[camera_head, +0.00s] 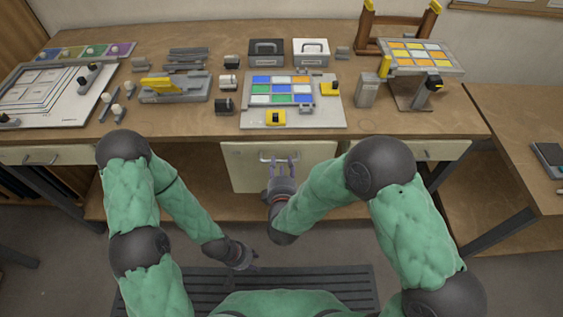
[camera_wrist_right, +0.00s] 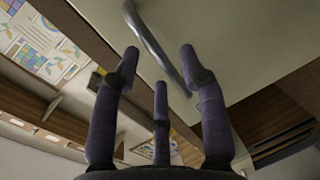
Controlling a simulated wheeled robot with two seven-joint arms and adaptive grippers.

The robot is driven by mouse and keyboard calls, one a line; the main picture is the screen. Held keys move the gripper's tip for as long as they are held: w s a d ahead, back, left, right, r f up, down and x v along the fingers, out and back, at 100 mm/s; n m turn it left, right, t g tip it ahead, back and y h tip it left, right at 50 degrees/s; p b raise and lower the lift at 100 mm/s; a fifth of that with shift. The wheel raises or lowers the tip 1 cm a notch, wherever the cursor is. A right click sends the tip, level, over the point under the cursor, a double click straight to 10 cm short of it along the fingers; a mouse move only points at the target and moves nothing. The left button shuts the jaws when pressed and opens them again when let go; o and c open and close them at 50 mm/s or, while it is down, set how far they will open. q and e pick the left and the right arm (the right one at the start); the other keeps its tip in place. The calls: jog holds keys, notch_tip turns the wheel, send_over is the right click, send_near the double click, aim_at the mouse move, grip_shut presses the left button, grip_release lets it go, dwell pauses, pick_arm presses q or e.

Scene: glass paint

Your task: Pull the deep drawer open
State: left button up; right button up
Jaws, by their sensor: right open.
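The deep drawer (camera_head: 235,172) is the tall cream front under the middle of the workbench. It looks shut or nearly so. Its metal bar handle (camera_head: 275,157) is near the top of the front, and the handle also shows in the right wrist view (camera_wrist_right: 150,42). My right gripper (camera_head: 283,165) is just in front of the handle. In the wrist view its purple fingers (camera_wrist_right: 158,85) are spread apart and empty, with the handle ahead of the fingertips; I cannot tell whether they touch it. My left gripper (camera_head: 243,262) hangs low above a dark slatted surface, away from the drawer.
The wooden workbench (camera_head: 195,122) carries a tray of coloured glass tiles (camera_head: 250,115), tins, small jars and tools. Shallow drawers sit at the left (camera_head: 45,155) and right (camera_head: 430,150). A lower shelf (camera_head: 190,208) runs beneath. Floor space lies in front of the drawer.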

pick_arm(q)
jog(key=shift+f+b, duration=0.35)
jog(key=shift+f, duration=0.2)
pick_arm(e)
jog(key=shift+x, duration=1.5)
grip_shut()
jog(key=shift+s, duration=0.15)
